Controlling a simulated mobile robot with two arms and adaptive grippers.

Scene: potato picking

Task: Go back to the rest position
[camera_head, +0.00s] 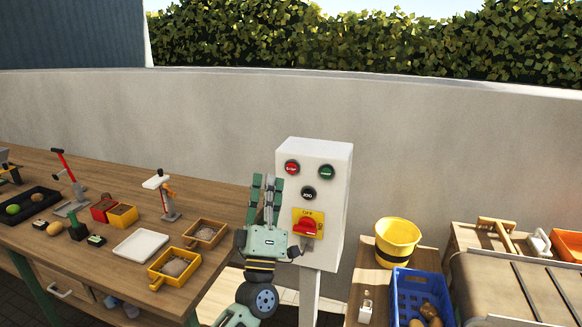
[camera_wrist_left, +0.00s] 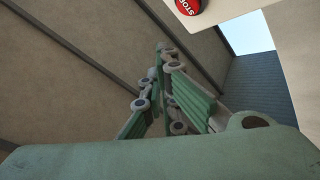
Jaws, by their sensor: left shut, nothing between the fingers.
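My left gripper (camera_head: 264,192) points up just left of the white control box (camera_head: 322,165) in the head view. Its green fingers are closed together with nothing between them. In the left wrist view the fingers (camera_wrist_left: 165,85) also show shut and empty. The control box has a red stop button (camera_head: 291,168), a green button (camera_head: 326,172), a black button (camera_head: 308,193) and a red switch on a yellow plate (camera_head: 306,227). The gripper's body overlaps the box's lower left edge in the picture; whether they touch I cannot tell. My right gripper is not in view.
A wooden table (camera_head: 140,190) on the left holds a white tray (camera_head: 141,246), yellow boxes and tools. On the right are a yellow bucket (camera_head: 397,240), a blue crate (camera_head: 408,285) with potatoes and a conveyor (camera_head: 520,285). A pale wall (camera_head: 440,140) stands behind.

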